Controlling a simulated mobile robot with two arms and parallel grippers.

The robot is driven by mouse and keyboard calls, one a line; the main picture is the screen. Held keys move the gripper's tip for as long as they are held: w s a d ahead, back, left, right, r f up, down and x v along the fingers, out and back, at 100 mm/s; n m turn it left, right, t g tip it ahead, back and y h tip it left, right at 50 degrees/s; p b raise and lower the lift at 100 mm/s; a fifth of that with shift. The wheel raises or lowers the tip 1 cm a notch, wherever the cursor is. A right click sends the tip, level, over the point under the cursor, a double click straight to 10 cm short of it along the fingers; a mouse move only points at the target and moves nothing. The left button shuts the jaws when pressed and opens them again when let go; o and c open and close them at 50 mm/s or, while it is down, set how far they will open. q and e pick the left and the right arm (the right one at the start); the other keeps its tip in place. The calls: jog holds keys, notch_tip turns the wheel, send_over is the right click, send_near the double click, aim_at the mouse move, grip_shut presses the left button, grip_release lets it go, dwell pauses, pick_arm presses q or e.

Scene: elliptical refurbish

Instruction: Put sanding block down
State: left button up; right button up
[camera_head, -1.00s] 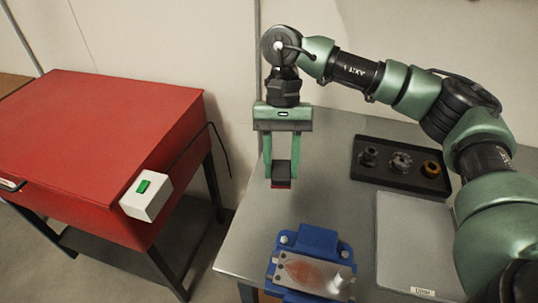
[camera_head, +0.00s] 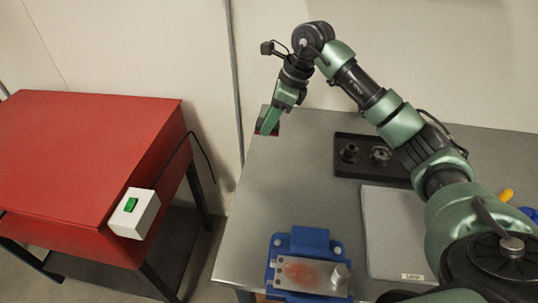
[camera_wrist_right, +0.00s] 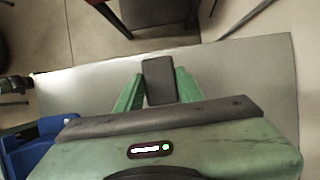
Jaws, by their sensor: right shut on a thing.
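The sanding block (camera_wrist_right: 160,82) is a dark grey block between the two green fingers of my right gripper (camera_wrist_right: 158,88) in the right wrist view. The fingers are shut on its sides. In the head view my right gripper (camera_head: 268,123) is tilted at the back left corner of the grey table (camera_head: 262,205). There the fingers mostly hide the block, and only a dark and red bit of it shows. I cannot tell whether the block touches the table top. My left gripper is not in view.
A blue fixture with a stained metal plate (camera_head: 305,274) sits at the table's front. A black tray with round parts (camera_head: 345,170) and a light grey flat panel (camera_head: 388,235) lie to the right. A red cabinet (camera_head: 85,150) with a white switch box (camera_head: 135,213) stands left, across a gap.

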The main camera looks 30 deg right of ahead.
jog(key=p, duration=0.1)
send_over(264, 164)
jog(key=s+d, duration=0.1)
notch_tip(264, 164, down, 9)
jog(key=shift+d+r, duration=0.1)
jog(key=shift+d, duration=0.05)
notch_tip(264, 164, down, 3)
jog(key=shift+f+p, duration=0.15)
jog(key=shift+p, duration=0.45)
jog(key=shift+f, duration=0.35)
jog(key=shift+f, duration=0.25)
jog(key=o, duration=1.2)
jog(key=shift+r, duration=0.1)
